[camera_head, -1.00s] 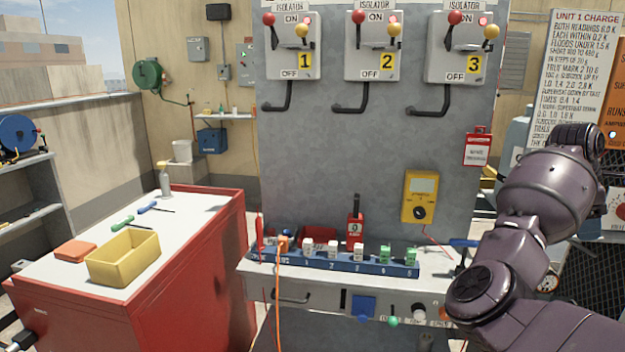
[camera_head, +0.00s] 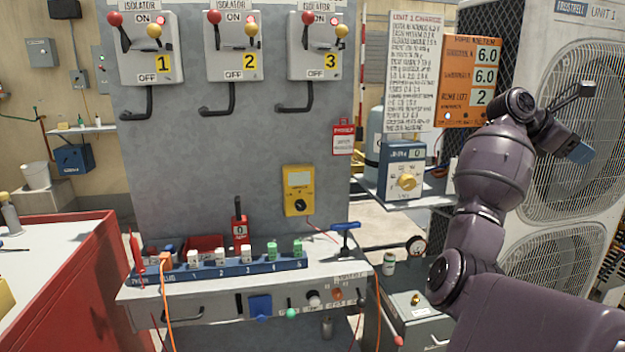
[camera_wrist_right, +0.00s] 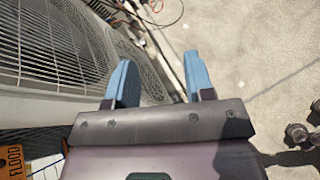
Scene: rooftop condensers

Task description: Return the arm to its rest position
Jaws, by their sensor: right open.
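My right arm (camera_head: 485,180) is raised at the right of the head view, bent upward from its elbow. Its gripper (camera_head: 583,122) is in front of the big white condenser unit (camera_head: 575,190). In the right wrist view the two blue fingers (camera_wrist_right: 158,82) stand apart with nothing between them. Beyond them are the condenser's grille (camera_wrist_right: 60,45) at left and grey floor. My left arm and left gripper are not in view.
A grey panel with three isolators (camera_head: 233,45) stands behind a bench holding a blue fuse rack (camera_head: 220,270). A blue scale box with a brass knob (camera_head: 403,172) stands left of my arm. A red cabinet (camera_head: 90,280) is at left. Floor shows below the fingers.

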